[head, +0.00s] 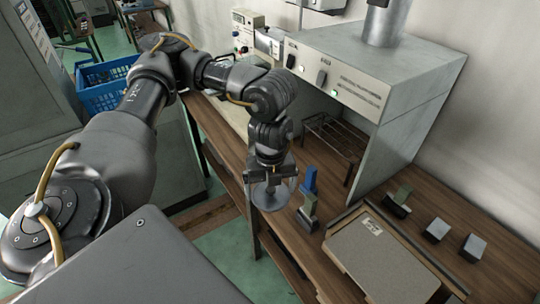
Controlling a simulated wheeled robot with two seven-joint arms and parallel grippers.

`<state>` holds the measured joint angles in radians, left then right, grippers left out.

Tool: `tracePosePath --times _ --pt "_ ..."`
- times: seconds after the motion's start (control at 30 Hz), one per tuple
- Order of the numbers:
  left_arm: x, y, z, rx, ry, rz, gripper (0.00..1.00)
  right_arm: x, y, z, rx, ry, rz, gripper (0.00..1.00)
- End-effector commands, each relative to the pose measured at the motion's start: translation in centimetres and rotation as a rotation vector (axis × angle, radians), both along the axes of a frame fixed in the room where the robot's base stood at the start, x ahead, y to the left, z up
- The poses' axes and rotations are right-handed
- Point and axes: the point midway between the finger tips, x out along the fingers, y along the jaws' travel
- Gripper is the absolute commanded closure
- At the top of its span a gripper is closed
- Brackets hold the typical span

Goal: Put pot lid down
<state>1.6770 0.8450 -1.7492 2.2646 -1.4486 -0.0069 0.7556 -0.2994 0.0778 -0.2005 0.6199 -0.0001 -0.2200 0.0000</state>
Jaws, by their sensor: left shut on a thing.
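My left gripper (270,178) points down near the front edge of the wooden bench. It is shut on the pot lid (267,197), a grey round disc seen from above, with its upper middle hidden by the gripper. The lid is held near the bench's front edge; I cannot tell its exact height. No pot is clearly visible. My right gripper is not in view.
A blue and grey upright object (309,196) stands just right of the lid. A tray panel (380,262), a green-topped block (398,202) and two grey blocks (437,230) lie further right. A metal hood (375,75) covers a dark wire rack (335,137) behind.

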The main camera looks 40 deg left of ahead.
Motion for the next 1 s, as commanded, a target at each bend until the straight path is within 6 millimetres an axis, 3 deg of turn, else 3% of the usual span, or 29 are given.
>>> tracePosePath --times 0.2,0.47,0.8,1.0 --pt "-0.6 0.9 -1.1 0.002 -0.001 -0.200 0.27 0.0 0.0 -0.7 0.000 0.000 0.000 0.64" --pt "0.0 1.4 -1.4 0.002 -0.001 -0.222 0.27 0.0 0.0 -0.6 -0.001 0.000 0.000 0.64" --pt "6.5 6.2 -5.1 0.002 0.001 -0.213 0.27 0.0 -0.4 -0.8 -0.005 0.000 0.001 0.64" --pt "9.1 8.0 -8.5 0.004 0.001 -0.220 0.27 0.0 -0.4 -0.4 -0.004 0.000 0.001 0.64"
